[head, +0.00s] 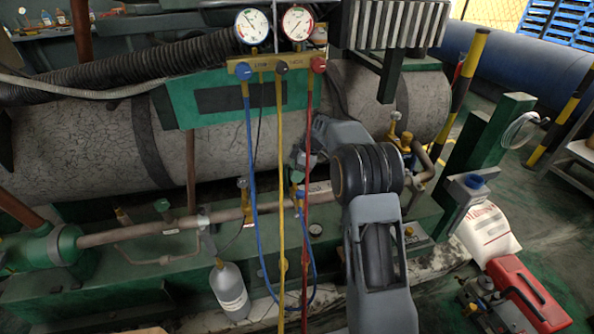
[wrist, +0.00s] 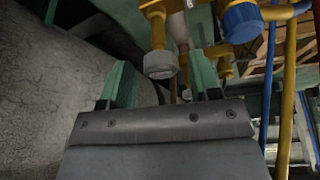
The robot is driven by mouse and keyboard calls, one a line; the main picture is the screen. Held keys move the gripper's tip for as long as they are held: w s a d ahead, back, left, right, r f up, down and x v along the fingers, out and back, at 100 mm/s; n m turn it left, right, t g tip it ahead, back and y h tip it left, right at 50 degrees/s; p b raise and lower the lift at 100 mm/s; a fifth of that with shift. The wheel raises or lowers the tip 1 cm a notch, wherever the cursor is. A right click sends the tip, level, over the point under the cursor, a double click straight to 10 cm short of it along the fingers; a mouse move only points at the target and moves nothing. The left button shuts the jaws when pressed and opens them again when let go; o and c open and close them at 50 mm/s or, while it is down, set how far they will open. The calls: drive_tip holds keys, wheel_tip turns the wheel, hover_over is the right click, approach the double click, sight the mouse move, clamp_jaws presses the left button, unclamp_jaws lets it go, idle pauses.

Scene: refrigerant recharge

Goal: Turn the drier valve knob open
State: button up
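My gripper (wrist: 161,72) is open in the wrist view, with its two green fingers apart and nothing held. A round pale grey knob (wrist: 160,66) on a brass valve (wrist: 157,28) appears between the fingertips, with a gap on each side. Its depth relative to the fingers is hard to tell. I cannot confirm from a label that it is the drier valve knob. In the head view my gripper (head: 297,174) is at the pipe beside the hoses, partly hidden by my arm. A brass valve with a blue part (head: 299,193) is just below it.
Blue (head: 252,150), yellow (head: 281,160) and red (head: 308,120) hoses hang from the gauge manifold (head: 275,68) close to my gripper. A blue cap (wrist: 242,20) is at the wrist view's upper right. A large cracked cylinder (head: 80,150) lies behind. A grey bottle (head: 230,290) stands lower left.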

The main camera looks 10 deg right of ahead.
drive_tip(key=shift+o, duration=0.2)
drive_tip(key=p+v, duration=0.4)
drive_tip(key=v, duration=1)
drive_tip(key=shift+d+f, duration=0.1)
